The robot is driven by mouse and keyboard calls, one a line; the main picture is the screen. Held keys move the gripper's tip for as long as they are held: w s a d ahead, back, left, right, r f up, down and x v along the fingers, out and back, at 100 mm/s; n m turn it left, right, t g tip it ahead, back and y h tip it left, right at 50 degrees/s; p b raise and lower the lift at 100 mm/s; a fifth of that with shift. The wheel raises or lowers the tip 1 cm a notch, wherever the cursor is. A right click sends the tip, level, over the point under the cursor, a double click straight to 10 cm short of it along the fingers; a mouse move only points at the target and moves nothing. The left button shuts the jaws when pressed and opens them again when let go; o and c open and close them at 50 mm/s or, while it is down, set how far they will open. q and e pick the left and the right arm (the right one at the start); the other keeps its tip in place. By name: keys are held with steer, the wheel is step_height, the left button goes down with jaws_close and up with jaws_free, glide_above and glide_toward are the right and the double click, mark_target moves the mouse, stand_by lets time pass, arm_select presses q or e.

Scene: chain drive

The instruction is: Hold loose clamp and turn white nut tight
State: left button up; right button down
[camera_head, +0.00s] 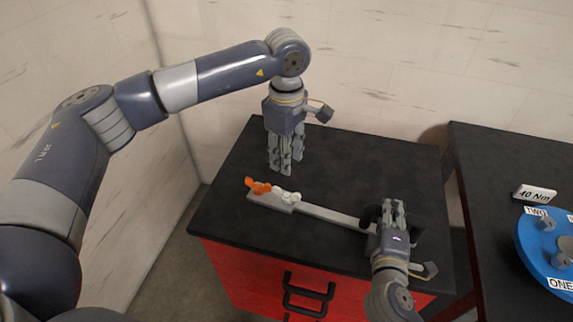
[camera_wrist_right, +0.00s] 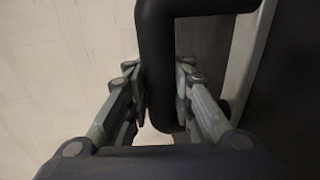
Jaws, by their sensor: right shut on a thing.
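A long grey bar (camera_head: 335,216) lies on the black table top. At its left end sit a small orange piece (camera_head: 258,186) and a white piece (camera_head: 286,196), which looks like the white nut. At its right end is a black handle (camera_head: 369,213). My right gripper (camera_head: 394,206) is at this handle. In the right wrist view its fingers (camera_wrist_right: 160,85) are shut on the black handle bar (camera_wrist_right: 155,50). My left gripper (camera_head: 286,170) points down behind the orange and white pieces, apart from them. Its finger gap is unclear. I cannot tell which part is the loose clamp.
The black table top (camera_head: 350,160) has free room behind the bar. Its red front has a black drawer handle (camera_head: 308,290). On a second black table at right are a blue disc (camera_head: 540,250) labelled ONE and TWO and a "40 Nm" sign (camera_head: 534,194). A wall stands close behind.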

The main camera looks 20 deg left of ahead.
stand_by(0.3)
steer(key=c, duration=1.3)
jaws_free()
steer(key=shift+s, duration=0.1)
